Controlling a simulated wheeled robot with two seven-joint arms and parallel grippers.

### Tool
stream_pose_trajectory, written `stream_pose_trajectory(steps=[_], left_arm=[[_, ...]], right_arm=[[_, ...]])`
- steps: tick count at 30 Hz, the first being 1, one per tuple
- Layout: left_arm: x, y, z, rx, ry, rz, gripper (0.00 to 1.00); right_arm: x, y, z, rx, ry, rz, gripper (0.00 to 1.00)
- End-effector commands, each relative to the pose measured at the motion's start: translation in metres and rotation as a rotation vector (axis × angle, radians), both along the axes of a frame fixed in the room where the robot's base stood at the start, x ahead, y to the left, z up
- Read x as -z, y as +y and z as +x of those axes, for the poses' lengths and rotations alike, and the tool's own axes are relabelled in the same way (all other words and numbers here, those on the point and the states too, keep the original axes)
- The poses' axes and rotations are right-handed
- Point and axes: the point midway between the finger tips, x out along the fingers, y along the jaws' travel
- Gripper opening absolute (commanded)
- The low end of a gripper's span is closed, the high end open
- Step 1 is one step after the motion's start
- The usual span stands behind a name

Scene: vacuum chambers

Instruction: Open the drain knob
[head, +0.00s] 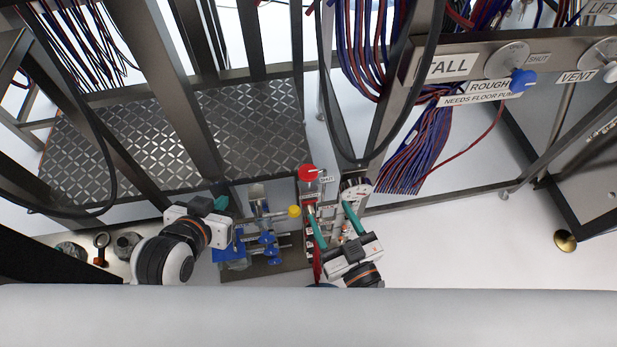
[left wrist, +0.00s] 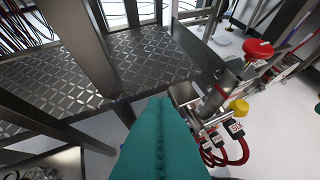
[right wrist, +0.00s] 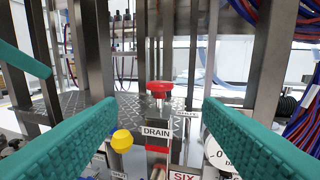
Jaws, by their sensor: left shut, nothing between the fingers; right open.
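The red drain knob (head: 307,172) tops a post in the middle of the head view, beside a small "SHUT" label. In the right wrist view the red knob (right wrist: 159,87) stands above a "DRAIN" label (right wrist: 157,132). My right gripper (head: 335,222) is open and empty, on the near side of the knob. In its wrist view the knob shows between the two teal fingers, farther off and not visibly touched. My left gripper (head: 221,203) is shut and empty, left of the knob. The red knob (left wrist: 258,50) also shows right of its fingers in the left wrist view.
A yellow knob (head: 294,211) and blue valve handles (head: 267,245) stand between the grippers. A round dial (head: 356,190) stands right of the drain post. Metal frame posts and a patterned plate (head: 250,125) lie beyond. A blue knob (head: 523,80) sits on the "ROUGH" panel.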

Motion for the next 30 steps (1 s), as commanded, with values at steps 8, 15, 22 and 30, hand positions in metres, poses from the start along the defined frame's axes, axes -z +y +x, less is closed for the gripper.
stream_pose_trajectory(steps=[8, 15, 22, 30], left_arm=[[-0.008, -0.002, 0.005, 0.003, -0.048, -0.010, 0.00], [-0.014, -0.005, 0.012, 0.007, -0.106, -0.024, 0.00], [-0.019, -0.007, 0.017, 0.010, -0.143, -0.032, 0.00], [-0.021, -0.008, 0.018, 0.011, -0.155, -0.035, 0.00]], right_arm=[[-0.004, 0.013, 0.028, 0.004, -0.009, 0.010, 0.60], [-0.003, 0.033, 0.073, 0.004, -0.007, 0.010, 0.60], [-0.003, 0.046, 0.102, 0.004, -0.007, 0.006, 0.60], [-0.003, 0.049, 0.109, 0.001, -0.005, 0.006, 0.60]])
